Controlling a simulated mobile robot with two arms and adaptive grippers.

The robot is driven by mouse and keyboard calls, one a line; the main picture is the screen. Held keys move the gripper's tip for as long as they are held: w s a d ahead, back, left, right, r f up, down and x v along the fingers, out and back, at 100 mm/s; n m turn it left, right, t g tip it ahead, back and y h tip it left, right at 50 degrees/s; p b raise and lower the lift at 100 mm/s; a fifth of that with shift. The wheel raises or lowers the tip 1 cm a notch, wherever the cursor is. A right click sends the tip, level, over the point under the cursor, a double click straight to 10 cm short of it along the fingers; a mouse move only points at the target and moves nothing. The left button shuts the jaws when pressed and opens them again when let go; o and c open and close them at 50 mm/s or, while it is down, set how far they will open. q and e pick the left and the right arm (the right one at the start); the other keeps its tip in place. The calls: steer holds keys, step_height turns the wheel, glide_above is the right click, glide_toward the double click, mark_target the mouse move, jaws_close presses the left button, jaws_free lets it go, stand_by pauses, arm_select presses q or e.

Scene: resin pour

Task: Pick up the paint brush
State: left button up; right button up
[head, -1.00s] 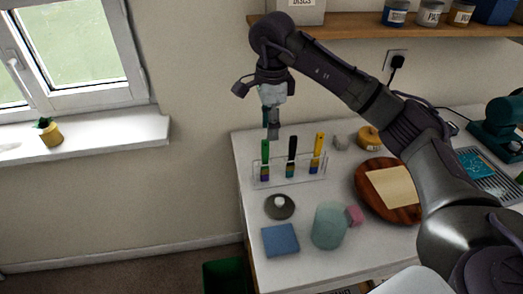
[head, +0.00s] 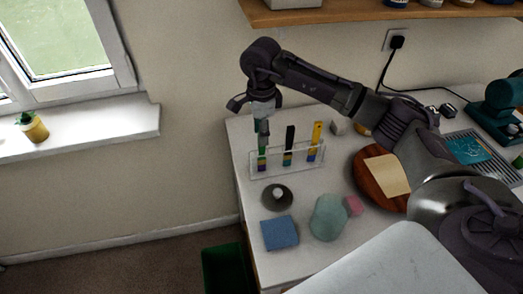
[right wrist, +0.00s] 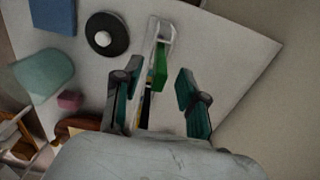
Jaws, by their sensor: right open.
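Three upright brush-like tools stand in a clear rack (head: 288,172) on the white table. One has a green handle (right wrist: 160,66), one a black handle (head: 290,136), one a yellow handle (head: 317,134). Their lower parts show coloured bands. I cannot tell which the task means. My right gripper (head: 262,128) points down at the green-handled one, at the rack's left end. In the right wrist view the right gripper (right wrist: 153,82) is open, with the green handle ahead between its fingers, closer to the left one. My left gripper is not in view.
A dark round disc with a pale knob (head: 278,196), a blue block (head: 280,233), a teal pot (head: 328,218) and a pink cube (head: 354,205) stand in front of the rack. A round wooden board (head: 367,182) lies right. A shelf (head: 350,12) runs above.

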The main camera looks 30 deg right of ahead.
mark_target(262, 159)
step_height(262, 159, down, 4)
steer(key=shift+s+r+p, duration=0.1)
steer(key=shift+r+p, duration=0.1)
steer(key=shift+p, duration=0.8)
steer(key=shift+d+f, duration=0.1)
steer(key=shift+f, duration=0.4)
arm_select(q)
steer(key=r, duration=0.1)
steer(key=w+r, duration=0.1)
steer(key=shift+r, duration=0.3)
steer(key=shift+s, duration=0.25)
arm_select(e)
jaws_close()
